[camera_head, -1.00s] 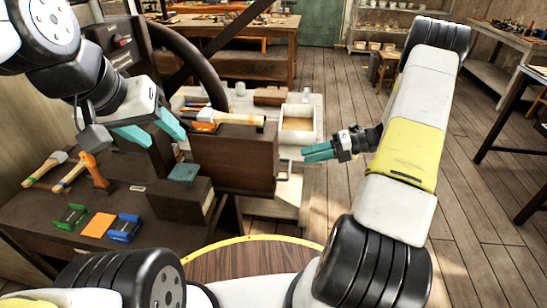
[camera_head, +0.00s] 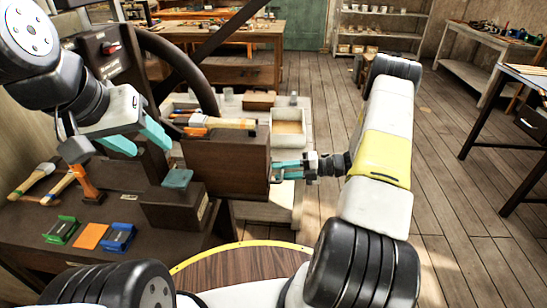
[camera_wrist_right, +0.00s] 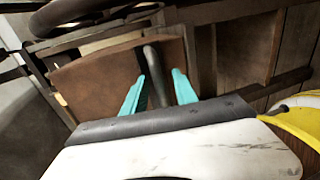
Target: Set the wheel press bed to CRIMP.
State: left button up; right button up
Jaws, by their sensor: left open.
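The press (camera_head: 110,50) stands at the left with a large dark handwheel (camera_head: 190,60) and a small red switch on its upright. My right gripper (camera_head: 287,169) is at the block's right side. In the right wrist view its teal fingers (camera_wrist_right: 160,95) stand apart on either side of a dark bar (camera_wrist_right: 155,75), with gaps showing. My left gripper (camera_head: 138,140) is open and empty, left of the block, above the bench. No CRIMP marking is readable.
Hammers (camera_head: 60,185) and green, orange and blue pieces (camera_head: 90,235) lie on the dark bench at left. A smaller dark box with a teal top (camera_head: 175,200) stands before the block. A pale tray (camera_head: 288,128) sits behind.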

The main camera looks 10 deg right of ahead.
grip_shut()
dwell(1.4)
